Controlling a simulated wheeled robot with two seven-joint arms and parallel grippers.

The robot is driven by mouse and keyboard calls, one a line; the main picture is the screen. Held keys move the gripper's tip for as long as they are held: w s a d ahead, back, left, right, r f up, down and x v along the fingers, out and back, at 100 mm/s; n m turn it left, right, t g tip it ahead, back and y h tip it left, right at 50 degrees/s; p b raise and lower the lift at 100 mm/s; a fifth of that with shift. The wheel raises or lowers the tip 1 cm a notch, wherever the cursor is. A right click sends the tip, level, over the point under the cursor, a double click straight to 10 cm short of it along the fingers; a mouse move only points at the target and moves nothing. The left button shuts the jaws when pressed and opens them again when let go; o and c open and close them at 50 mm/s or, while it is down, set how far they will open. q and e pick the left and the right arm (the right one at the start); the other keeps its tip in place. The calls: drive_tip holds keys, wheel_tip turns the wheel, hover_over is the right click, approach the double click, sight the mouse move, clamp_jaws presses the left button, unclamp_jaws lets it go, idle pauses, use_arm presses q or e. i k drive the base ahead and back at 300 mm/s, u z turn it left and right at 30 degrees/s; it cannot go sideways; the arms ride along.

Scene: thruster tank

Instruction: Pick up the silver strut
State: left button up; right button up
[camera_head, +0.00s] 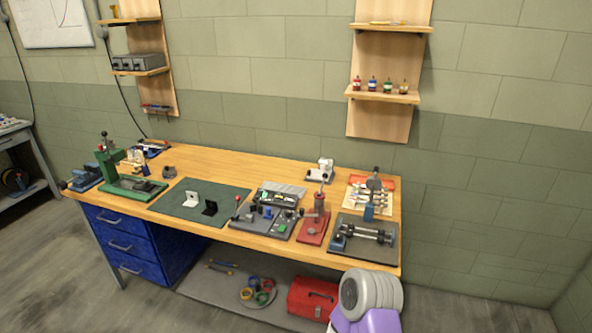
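On the right end of the workbench a dark plate (352,255) bears silver rod-like pieces (368,234) with dark ends, lying roughly left to right. They are the most strut-like silver things in view, but they are too small to tell which is the silver strut. Neither of my grippers shows in the head view.
The wooden workbench (225,165) stands against the wall. It bears a green press (120,180), a green mat (180,213) with a white and a black bracket, and a red hand press (315,220). A red toolbox (312,297) stands below.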

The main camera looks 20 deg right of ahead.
sight(323, 164)
drive_tip(key=u, duration=0.95)
drive_tip(key=i, duration=0.95)
drive_tip(key=z, duration=0.55)
